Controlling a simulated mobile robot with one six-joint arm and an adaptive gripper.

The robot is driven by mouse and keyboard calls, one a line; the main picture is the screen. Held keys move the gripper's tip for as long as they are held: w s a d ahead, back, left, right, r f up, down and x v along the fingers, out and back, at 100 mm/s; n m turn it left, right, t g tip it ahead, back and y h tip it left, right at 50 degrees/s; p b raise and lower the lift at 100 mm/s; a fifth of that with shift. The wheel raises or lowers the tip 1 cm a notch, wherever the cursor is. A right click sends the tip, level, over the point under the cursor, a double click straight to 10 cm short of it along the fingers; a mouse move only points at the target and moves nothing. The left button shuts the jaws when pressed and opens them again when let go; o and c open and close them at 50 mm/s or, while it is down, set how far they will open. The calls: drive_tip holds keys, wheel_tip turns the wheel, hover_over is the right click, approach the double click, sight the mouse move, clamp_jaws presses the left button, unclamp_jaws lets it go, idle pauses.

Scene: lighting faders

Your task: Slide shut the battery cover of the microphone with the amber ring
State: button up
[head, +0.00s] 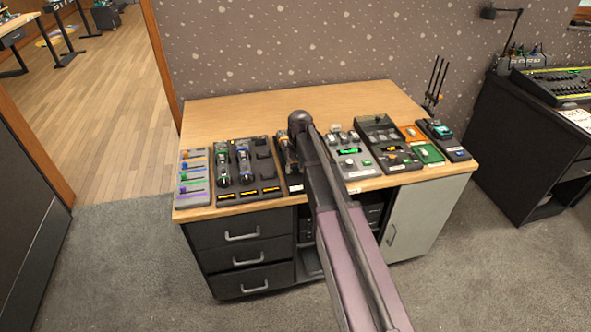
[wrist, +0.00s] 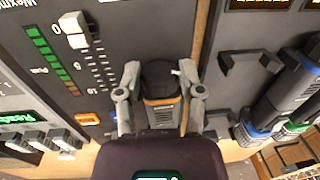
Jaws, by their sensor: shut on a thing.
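The amber-ring microphone (wrist: 161,101) shows in the wrist view as a short dark body with a narrow amber band, lying between my fingers. My gripper (wrist: 160,74) has a finger on each side of its black end and is shut on it. Its lower part is hidden behind my gripper's dark body. I cannot make out how far the battery cover is slid. In the head view my arm covers most of this spot, beside the microphone rack (head: 261,176).
Blue-ring (wrist: 258,130) and green-ring (wrist: 295,124) microphones lie to the right in the wrist view. An empty black bracket (wrist: 245,68) sits near them. A fader panel with a white knob (wrist: 76,40) is at left. The wooden desk (head: 225,112) is bare behind the devices.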

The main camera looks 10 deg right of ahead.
drive_tip(key=shift+w, duration=0.4)
drive_tip(key=o, duration=1.2)
drive_tip(key=shift+s, duration=0.1)
drive_tip(key=shift+s, duration=1.1)
drive_tip(key=shift+s+r, duration=0.15)
drive_tip(key=shift+s, duration=0.15)
drive_tip(key=shift+w+d+r+p, duration=0.1)
drive_tip(key=shift+w+r+p, duration=0.05)
drive_tip(key=shift+r+p, duration=0.8)
wheel_tip(320, 180, up, 12)
drive_tip(key=d+p, duration=0.1)
drive_tip(key=p, duration=1.1)
drive_tip(key=shift+h, duration=0.5)
drive_tip(key=s+f+b, duration=0.1)
drive_tip(key=s, duration=0.6)
drive_tip(key=s+a+f+b, duration=0.1)
drive_tip(key=s, duration=0.5)
drive_tip(key=s+a+f+b, duration=0.1)
drive_tip(key=s, duration=0.6)
drive_tip(key=shift+s+a+f, duration=0.15)
drive_tip(key=shift+s+f, duration=0.2)
